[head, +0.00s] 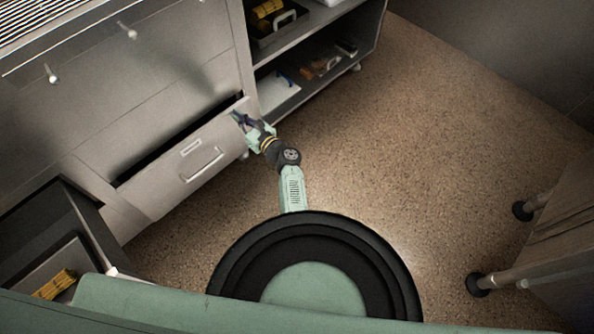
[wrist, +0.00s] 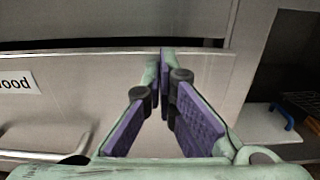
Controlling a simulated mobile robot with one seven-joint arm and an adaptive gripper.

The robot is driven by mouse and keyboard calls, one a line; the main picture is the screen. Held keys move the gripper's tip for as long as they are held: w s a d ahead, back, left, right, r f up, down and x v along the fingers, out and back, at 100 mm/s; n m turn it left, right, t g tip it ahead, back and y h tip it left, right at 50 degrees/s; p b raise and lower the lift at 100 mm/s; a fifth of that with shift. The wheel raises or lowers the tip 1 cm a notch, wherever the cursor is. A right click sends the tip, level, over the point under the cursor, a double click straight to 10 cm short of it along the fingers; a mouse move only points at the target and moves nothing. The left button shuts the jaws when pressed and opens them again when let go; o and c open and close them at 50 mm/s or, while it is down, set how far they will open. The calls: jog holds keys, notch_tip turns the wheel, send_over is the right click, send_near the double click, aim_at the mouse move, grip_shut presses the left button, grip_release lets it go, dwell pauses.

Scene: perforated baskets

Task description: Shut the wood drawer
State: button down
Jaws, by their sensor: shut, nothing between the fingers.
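The wood drawer (head: 188,167) is the low drawer in the grey cabinet at the left of the head view. It stands partly open, with a dark gap along its top edge. Its front carries a label and a bar handle (head: 203,165). In the wrist view the drawer front (wrist: 80,92) fills the left and middle, with a label (wrist: 17,83) ending in "ood" and part of the handle (wrist: 45,143). My gripper (head: 239,118) is shut and empty at the drawer front's upper right corner. In the wrist view its fingertips (wrist: 160,55) meet at the drawer's top edge; I cannot tell if they touch it.
An open shelf unit (head: 318,75) with trays and small items stands right of the drawer. A dark open compartment (head: 88,215) with a yellow item (head: 55,285) is at lower left. A wooden piece of furniture on legs (head: 560,245) stands at right. The speckled floor (head: 430,150) between is clear.

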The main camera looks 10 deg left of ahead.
jog(key=shift+w+a, duration=0.1)
jog(key=shift+a, duration=0.05)
dwell(0.3)
notch_tip(320, 180, up, 10)
jog(key=n+g+h+p, duration=0.1)
jog(key=n+g+h, duration=0.15)
jog(key=n, duration=1.55)
send_near(225, 119)
jog(key=shift+t, duration=0.25)
jog(key=p+x, duration=0.1)
jog(key=x, duration=0.5)
jog(key=shift+w+a+f+p, duration=0.15)
jog(key=shift+a+f+p, duration=0.15)
jog(key=shift+p, duration=0.1)
